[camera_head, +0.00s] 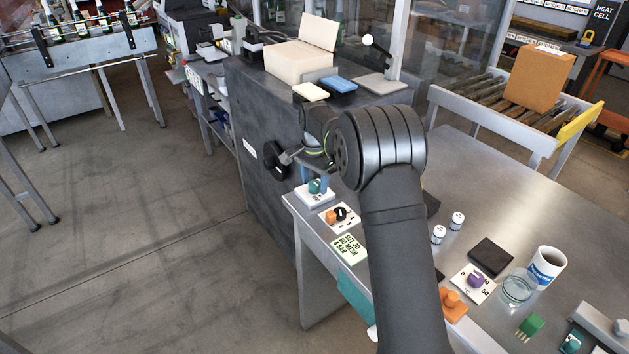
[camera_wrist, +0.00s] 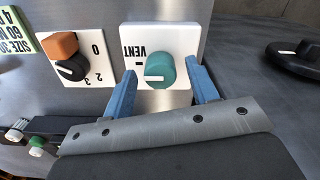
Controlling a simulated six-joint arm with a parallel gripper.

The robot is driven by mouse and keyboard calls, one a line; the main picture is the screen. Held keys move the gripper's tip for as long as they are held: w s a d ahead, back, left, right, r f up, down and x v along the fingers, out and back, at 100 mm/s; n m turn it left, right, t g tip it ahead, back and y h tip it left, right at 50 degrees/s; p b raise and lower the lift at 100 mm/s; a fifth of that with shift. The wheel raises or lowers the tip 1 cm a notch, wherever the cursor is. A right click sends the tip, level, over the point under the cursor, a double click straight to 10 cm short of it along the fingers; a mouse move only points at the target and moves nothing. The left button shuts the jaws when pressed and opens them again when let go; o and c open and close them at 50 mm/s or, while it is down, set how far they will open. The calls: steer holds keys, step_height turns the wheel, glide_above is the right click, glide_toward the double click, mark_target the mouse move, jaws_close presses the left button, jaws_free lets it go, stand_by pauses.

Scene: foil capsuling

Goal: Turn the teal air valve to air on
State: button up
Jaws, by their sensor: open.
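The teal air valve (camera_wrist: 160,71) is a round knob on a white plate (camera_wrist: 183,38) marked "VENT", with a pale pointer line on the knob. My gripper (camera_wrist: 165,80) is open in the wrist view, its two blue fingers on either side of the knob. The left finger is a little apart from the knob; the right one is close beside it, and I cannot tell whether it touches. In the head view the teal valve (camera_head: 316,186) is at the table's far left corner, partly hidden by a finger.
Beside it is a plate with a black knob (camera_wrist: 72,68) and an orange block (camera_wrist: 60,45), marked 0, 2, 3. A black round handle (camera_wrist: 297,59) lies to the right. In the head view, a purple dial (camera_head: 475,280), glass jar (camera_head: 517,288) and mug (camera_head: 545,266) stand nearer.

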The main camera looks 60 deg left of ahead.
steer(key=c, duration=1)
steer(key=shift+o, duration=0.2)
steer(key=shift+n, duration=0.4)
steer(key=n, duration=0.8)
steer(key=shift+n, duration=0.3)
steer(key=n, duration=0.4)
steer(key=shift+n, duration=2.2)
